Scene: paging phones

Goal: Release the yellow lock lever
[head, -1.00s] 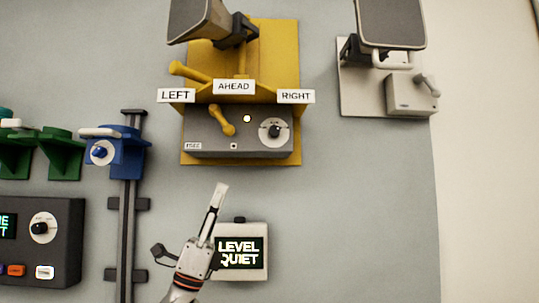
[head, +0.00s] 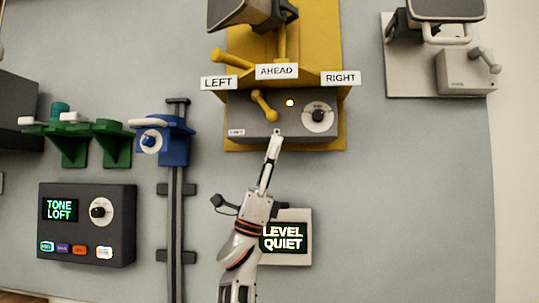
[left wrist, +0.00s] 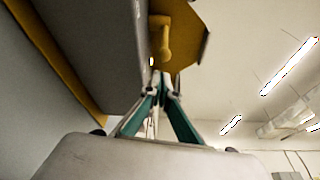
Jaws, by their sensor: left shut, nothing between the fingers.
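A short yellow lever (head: 264,105) with a rounded end tilts on the front of a grey box on the yellow wall mount. It also shows in the left wrist view (left wrist: 162,42), just beyond the fingertips. A second yellow handle (head: 232,60) sticks out above the LEFT label; I cannot tell from the pictures which of the two is the lock lever. My left gripper (head: 275,140) is shut and empty. Its tips overlap the lower front of the grey box, below and slightly right of the short lever. In the left wrist view the gripper (left wrist: 160,88) points toward that lever, apparently apart from it.
The grey box (head: 245,122) also carries a round dial (head: 319,116) and a small lit lamp (head: 290,103). A LEVEL QUIET display (head: 284,238) sits below, partly behind my arm. A blue bracket (head: 175,145) on a dark rail stands left.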

